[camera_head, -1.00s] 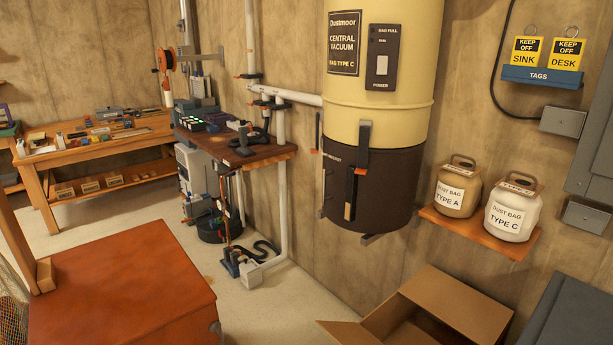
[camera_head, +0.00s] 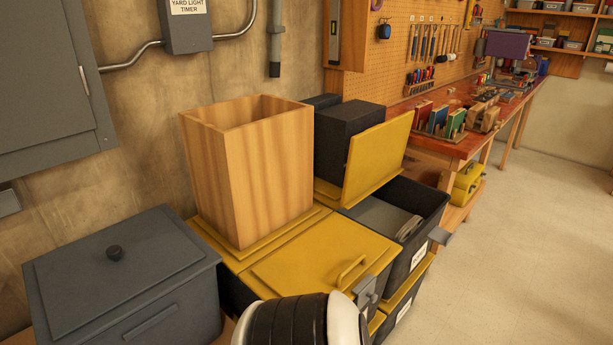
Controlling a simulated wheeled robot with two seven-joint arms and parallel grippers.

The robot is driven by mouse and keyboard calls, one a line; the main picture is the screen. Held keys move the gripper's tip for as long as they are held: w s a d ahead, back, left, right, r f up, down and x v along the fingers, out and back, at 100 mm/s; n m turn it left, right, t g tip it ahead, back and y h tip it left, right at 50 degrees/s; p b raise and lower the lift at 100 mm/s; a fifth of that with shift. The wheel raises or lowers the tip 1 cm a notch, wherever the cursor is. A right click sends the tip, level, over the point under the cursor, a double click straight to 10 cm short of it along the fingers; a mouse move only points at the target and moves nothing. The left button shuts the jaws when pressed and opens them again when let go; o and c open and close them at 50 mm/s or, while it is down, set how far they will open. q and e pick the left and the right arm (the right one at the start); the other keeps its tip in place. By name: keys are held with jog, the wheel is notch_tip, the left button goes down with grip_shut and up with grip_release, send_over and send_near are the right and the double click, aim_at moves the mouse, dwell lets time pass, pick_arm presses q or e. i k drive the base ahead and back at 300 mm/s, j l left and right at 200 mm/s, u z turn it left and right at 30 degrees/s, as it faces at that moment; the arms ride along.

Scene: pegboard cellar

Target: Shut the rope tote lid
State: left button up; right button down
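An open black tote (camera_head: 433,208) stands right of centre, with a white label (camera_head: 419,255) on its front that is too small to read. Grey-beige coiled or folded material (camera_head: 402,226) shows inside, possibly rope. Its yellow lid (camera_head: 377,158) is raised and tilted back near a dark box (camera_head: 347,128) behind it. Neither of my grippers is in view.
Left of the open tote, a closed yellow-lidded tote (camera_head: 310,268) has a tall wooden box (camera_head: 253,170) behind its handle. A grey lidded box (camera_head: 125,270) is at left. A black-and-white rounded form (camera_head: 295,322) fills the bottom centre. Floor (camera_head: 530,240) at right is clear.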

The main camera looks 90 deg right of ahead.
aim_at(375, 155)
jog(key=z, duration=0.45)
jog(key=l+z, duration=0.1)
jog(key=z, duration=0.75)
jog(key=l+z, duration=0.1)
jog(key=z, duration=0.75)
jog(key=l+z, duration=0.1)
jog(key=z, duration=0.3)
jog(key=i+l+z, duration=0.15)
jog(key=i+l, duration=0.2)
jog(key=l, duration=0.15)
jog(key=i+l+z, duration=0.1)
jog(key=i+l, duration=0.25)
jog(key=l, duration=0.1)
